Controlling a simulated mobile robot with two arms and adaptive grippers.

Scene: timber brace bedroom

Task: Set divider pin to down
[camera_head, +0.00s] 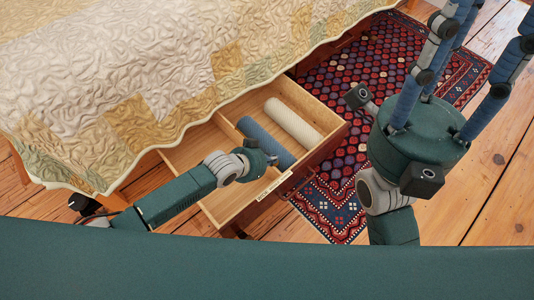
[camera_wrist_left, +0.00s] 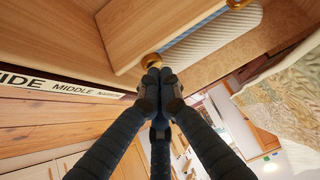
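A brass pin knob (camera_wrist_left: 152,60) shows in the left wrist view at the end of a wooden divider board (camera_wrist_left: 190,40). My left gripper (camera_wrist_left: 158,74) has its dark fingers drawn together, with the tips right at the knob and covering its lower part. I see nothing clearly held between them. In the head view my left gripper (camera_head: 273,160) is over the open drawer (camera_head: 225,208), near its front board; its fingertips are hard to make out. My right gripper (camera_head: 445,70) is at the right with its blue fingers spread, pointing up, empty.
A blue roll (camera_head: 265,138) and a cream roll (camera_head: 293,122) lie in the drawer. A label strip (camera_wrist_left: 75,90) on the front reads WIDE, MIDDLE and a partly covered word. A quilted bed (camera_head: 130,80) overhangs the drawer; a patterned rug (camera_head: 345,85) lies beyond.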

